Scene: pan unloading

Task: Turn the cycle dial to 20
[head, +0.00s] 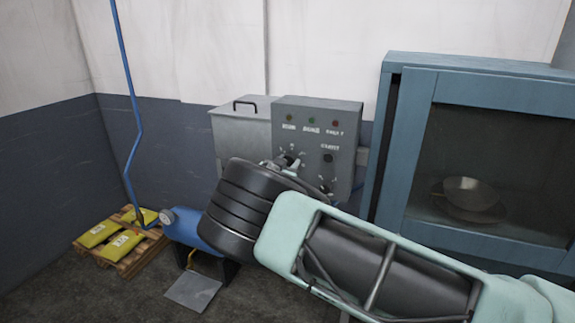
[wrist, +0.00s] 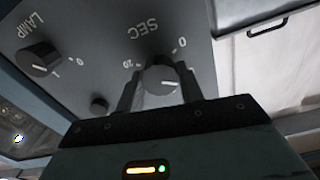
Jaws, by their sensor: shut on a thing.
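The grey control box (head: 345,115) stands in the middle of the head view. In the wrist view, its dial marked SEC (wrist: 160,76) is a dark round knob with a white pointer line and shows upside down. A 20 mark is on its left and a 0 mark on its right. The pointer line runs roughly sideways, and I cannot tell its exact reading. My gripper (wrist: 160,92) is shut on this dial, one finger on each side. In the head view my gripper (head: 284,164) is at the box's front, and my arm hides part of it.
A LAMP knob (wrist: 40,58) and a small black knob (wrist: 99,104) are beside the dial. A blue cabinet (head: 420,95) with a pan (head: 470,190) behind its window stands right. A blue tank (head: 185,226) and a pallet of yellow bags (head: 122,244) are at left.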

